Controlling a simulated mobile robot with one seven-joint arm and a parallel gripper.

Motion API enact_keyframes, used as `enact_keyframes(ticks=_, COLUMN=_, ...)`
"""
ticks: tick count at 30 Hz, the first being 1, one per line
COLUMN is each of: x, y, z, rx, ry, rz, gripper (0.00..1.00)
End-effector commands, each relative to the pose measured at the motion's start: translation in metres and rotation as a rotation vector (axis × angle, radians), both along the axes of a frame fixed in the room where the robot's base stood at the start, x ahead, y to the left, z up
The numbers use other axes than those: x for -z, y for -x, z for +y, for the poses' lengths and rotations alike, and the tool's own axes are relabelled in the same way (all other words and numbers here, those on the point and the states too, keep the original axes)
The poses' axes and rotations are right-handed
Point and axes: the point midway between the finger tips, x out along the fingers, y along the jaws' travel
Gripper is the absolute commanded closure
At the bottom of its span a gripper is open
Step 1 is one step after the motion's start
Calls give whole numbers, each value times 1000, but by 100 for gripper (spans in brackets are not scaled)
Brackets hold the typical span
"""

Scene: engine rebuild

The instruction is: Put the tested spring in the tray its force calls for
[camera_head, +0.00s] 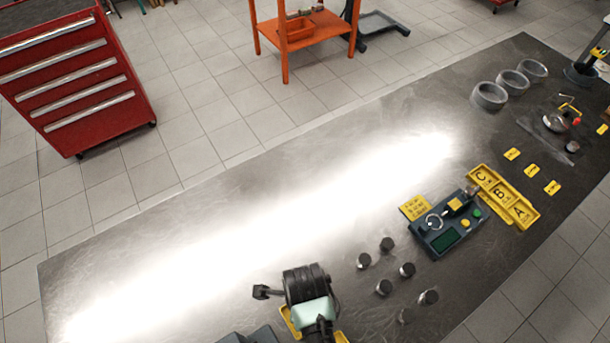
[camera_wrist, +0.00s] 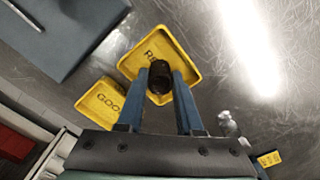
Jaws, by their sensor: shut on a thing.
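In the wrist view, the two blue fingers of my gripper (camera_wrist: 160,74) are shut on a small dark round spring (camera_wrist: 159,82). It is in front of a yellow tray (camera_wrist: 188,70) whose lettering begins "RE", the rest hidden. Whether it touches the tray floor I cannot tell. A second yellow tray (camera_wrist: 103,101), marked "GOO" as far as it shows, lies beside it to the lower left. In the head view, my gripper (camera_head: 314,318) is at the bottom centre, its fingers and the spring hidden; parts of a yellow tray (camera_head: 289,321) show beside it.
A tester (camera_head: 440,238) with a dark green screen stands right of my gripper. Yellow trays (camera_head: 517,210) marked A, B and C lie beyond it. Several small dark-topped pieces (camera_head: 384,287) stand between gripper and tester. A blue-grey block (camera_wrist: 65,35) borders the trays. The table's left half is clear.

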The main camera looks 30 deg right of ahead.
Motion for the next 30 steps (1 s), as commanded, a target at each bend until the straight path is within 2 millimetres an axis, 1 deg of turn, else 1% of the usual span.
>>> enact_keyframes(ticks=7, x=3, y=0, z=0, rx=0, ry=0, rz=0, gripper=100)
enact_keyframes(ticks=8, x=3, y=0, z=0, rx=0, ry=0, rz=0, gripper=61)
enact_keyframes(ticks=12, x=2, y=0, z=0, rx=0, ry=0, rz=0, gripper=36)
enact_keyframes(ticks=13, x=2, y=0, z=0, rx=0, ry=0, rz=0, gripper=35)
enact_keyframes(ticks=20, x=2, y=0, z=0, rx=0, ry=0, rz=0, gripper=35)
enact_keyframes(ticks=23, x=-2, y=0, z=0, rx=-1, ry=1, rz=-1, gripper=35)
enact_keyframes(ticks=26, x=-11, y=-1, z=0, rx=0, ry=1, rz=-2, gripper=35)
enact_keyframes(ticks=30, x=-36, y=-1, z=-1, rx=1, ry=1, rz=-4, gripper=35)
